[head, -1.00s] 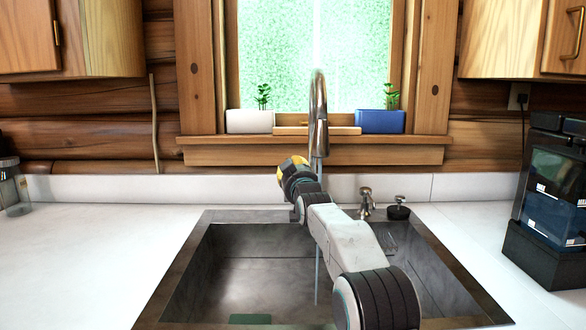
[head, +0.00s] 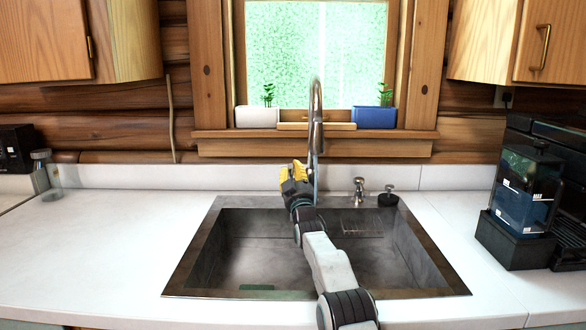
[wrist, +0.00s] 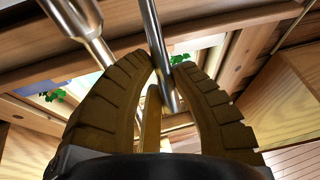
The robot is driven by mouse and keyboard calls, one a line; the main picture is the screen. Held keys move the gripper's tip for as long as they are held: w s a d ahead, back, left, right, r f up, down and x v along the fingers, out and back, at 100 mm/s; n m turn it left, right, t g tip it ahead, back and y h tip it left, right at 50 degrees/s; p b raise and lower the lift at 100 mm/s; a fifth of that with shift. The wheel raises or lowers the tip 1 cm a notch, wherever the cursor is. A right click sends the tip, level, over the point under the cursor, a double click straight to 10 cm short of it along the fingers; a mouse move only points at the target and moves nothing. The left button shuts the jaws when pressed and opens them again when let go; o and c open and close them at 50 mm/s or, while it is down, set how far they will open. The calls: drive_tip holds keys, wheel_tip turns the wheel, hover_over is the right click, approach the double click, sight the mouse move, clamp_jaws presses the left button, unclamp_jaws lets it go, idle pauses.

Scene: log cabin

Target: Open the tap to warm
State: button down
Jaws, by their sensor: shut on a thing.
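The tap (head: 317,112) is a tall metal gooseneck behind the sink, in front of the window. My gripper (head: 297,170), with yellow fingers, is beside the tap's lower part, just left of the spout in the head view. In the wrist view the ribbed fingers (wrist: 163,88) close around a slim metal rod, which looks like the tap's lever (wrist: 157,50). The thicker spout (wrist: 84,25) is at the upper left there. The tap's base is hidden behind my arm. I cannot tell the lever's exact angle.
The dark sink (head: 190,262) is under my arm, with a green thing (head: 257,287) at its bottom. A small metal fixture (head: 359,190) and a black-based one (head: 388,195) stand right of the tap. A coffee machine (head: 525,190) stands right. The left counter (head: 110,235) is mostly clear.

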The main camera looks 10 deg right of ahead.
drive_tip(key=shift+f, duration=0.15)
drive_tip(key=c, duration=1)
unclamp_jaws()
drive_tip(key=shift+s, duration=0.25)
drive_tip(key=shift+v, duration=3.45)
drive_tip(key=shift+s, duration=0.1)
